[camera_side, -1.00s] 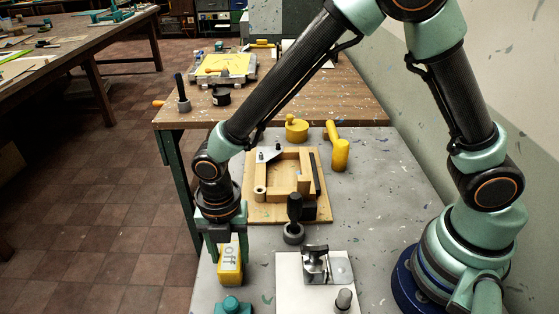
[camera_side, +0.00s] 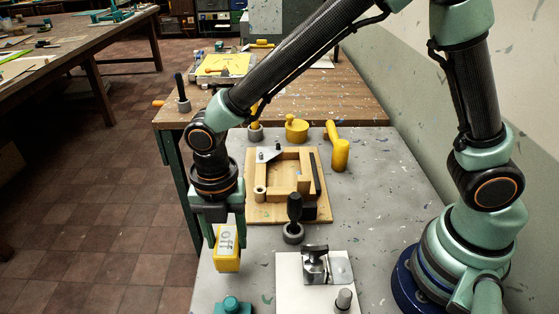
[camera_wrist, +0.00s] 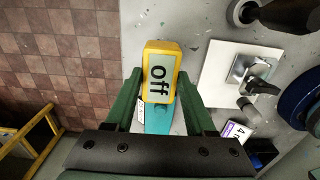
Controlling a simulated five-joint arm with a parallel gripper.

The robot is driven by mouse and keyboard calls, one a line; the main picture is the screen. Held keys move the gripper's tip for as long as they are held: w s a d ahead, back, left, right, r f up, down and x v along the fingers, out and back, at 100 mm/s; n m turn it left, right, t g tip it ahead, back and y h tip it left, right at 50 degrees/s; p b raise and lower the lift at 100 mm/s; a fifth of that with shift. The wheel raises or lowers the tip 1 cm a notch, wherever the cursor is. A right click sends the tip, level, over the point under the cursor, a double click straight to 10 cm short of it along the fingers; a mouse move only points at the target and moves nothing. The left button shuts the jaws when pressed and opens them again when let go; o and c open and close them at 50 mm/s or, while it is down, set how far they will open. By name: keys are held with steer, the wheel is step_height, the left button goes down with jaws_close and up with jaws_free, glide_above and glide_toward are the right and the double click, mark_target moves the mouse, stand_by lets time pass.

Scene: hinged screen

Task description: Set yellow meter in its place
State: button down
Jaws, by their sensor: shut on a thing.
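The yellow meter (camera_side: 228,250) is a yellow block with a pale face marked "off". My gripper (camera_side: 226,241) is shut on it, one green finger on each side, and holds it near the left edge of the grey bench. In the wrist view the meter (camera_wrist: 160,73) sits upright between the fingers of my gripper (camera_wrist: 158,90), its face toward the camera. A teal piece (camera_side: 232,306) stands on the bench at the bottom of the side view. It also shows in the wrist view (camera_wrist: 158,119), partly hidden by the meter.
A wooden frame fixture (camera_side: 262,213) lies beyond, with a black-handled tool (camera_side: 294,230) near it. A white plate (camera_side: 289,298) with a metal clamp (camera_side: 316,265) is to the right. A yellow pot (camera_side: 297,129) and a yellow-handled tool (camera_side: 340,153) stand farther back.

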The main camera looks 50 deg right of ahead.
mark_target(228, 236)
steer(key=r, duration=0.7)
steer(key=shift+w+d+r, duration=0.3)
steer(key=shift+d, duration=0.05)
steer(key=w+d, duration=0.6)
steer(key=d, duration=0.8)
steer(key=w+d, duration=0.5)
steer(key=d, duration=0.8)
steer(key=shift+w+f, duration=0.2)
steer(key=shift+f, duration=2.4)
steer(key=shift+f, duration=2.3)
steer(key=shift+f, duration=0.3)
steer(key=shift+f, duration=0.35)
